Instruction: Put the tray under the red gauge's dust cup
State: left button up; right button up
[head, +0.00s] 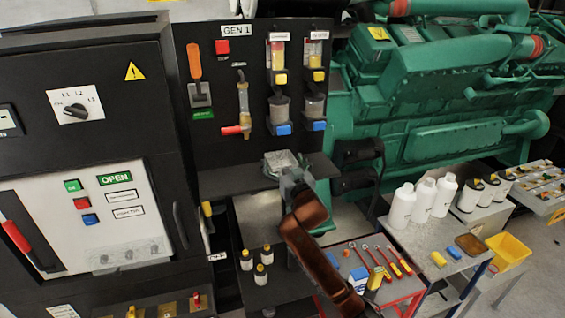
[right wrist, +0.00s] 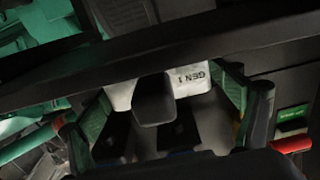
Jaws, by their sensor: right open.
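The small grey tray (head: 281,159) is at the ledge of the GEN 1 panel, below the dust cups in the head view. Whether it rests on the ledge is hard to tell. In the right wrist view its pale wall (right wrist: 122,92) bears a GEN 1 label, and a dark block like a handle (right wrist: 155,103) sticks out. My right gripper (head: 292,178) is open, its green-padded fingers on either side of this block. Two gauges with dust cups hang on the panel, the left cup (head: 279,108) and the right cup (head: 314,105). My left gripper is out of view.
The black panel ledge (head: 225,183) runs beneath the gauges. A red-handled valve (head: 232,130) is left of the cups. Below stand small bottles (head: 260,274) and a red-edged table with tools (head: 390,265). White bottles (head: 422,199) stand at the right.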

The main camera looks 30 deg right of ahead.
jog(key=shift+r, duration=0.1)
jog(key=shift+s, duration=0.15)
jog(key=b+v, duration=0.2)
jog(key=v, duration=0.9)
jog(key=shift+s+b, duration=0.35)
